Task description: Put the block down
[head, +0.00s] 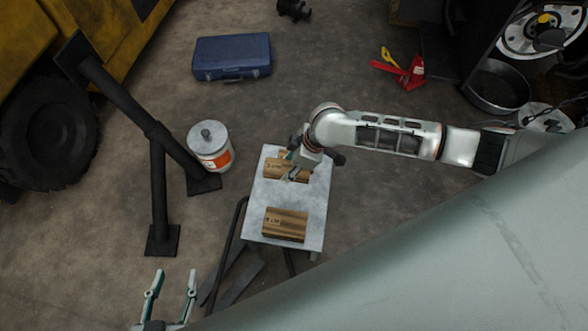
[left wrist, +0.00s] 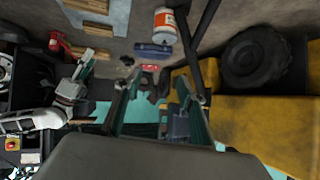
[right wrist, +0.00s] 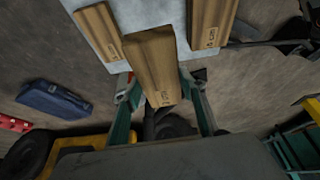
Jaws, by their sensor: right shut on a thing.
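My right gripper (head: 289,167) is shut on a brown block (right wrist: 152,62) over the far part of the small grey table (head: 258,200). In the left wrist view, this held block (left wrist: 97,53) appears beyond the tabletop's edge, seemingly raised above it. In the right wrist view, a second block (right wrist: 99,30) lies left of it and a third block (right wrist: 212,20) right of it, both on the table. The third block also shows at the table's near end (head: 285,225). In the head view, the gripper partly hides the far blocks. My left gripper (head: 172,285) is open and empty, left of the table.
A white bucket with an orange label (head: 209,148) and a black stand (head: 157,140) are left of the table. A blue toolbox (head: 232,57) lies behind. Red tools (head: 408,72) lie at back right. Bare tabletop shows between the blocks.

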